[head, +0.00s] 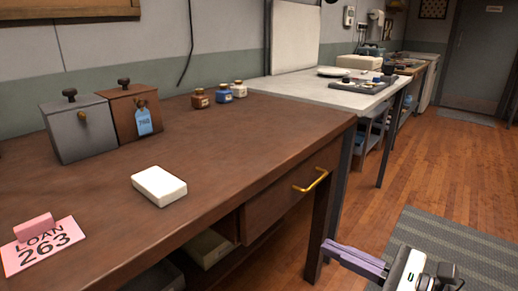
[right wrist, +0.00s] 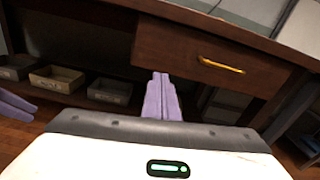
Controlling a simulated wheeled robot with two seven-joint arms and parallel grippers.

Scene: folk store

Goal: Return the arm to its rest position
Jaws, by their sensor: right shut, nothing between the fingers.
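My right gripper (head: 328,248) is at the bottom right of the head view, off the front edge of the brown desk (head: 255,140) and below its top. Its purple fingers are together and empty. In the right wrist view the shut fingers (right wrist: 160,78) point toward the desk's drawer front, apart from anything I can make out. Purple finger parts, probably of my left gripper (right wrist: 14,104), show at the left edge of the right wrist view. The left gripper is not seen in the head view.
The desk holds a white block (head: 159,186), a pink loan card (head: 40,247), two boxes (head: 78,128) and several small jars (head: 225,94). A drawer with a brass handle (head: 311,181) is shut. A white table (head: 325,90) stands beyond. Wooden floor and a grey rug (head: 440,240) lie right.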

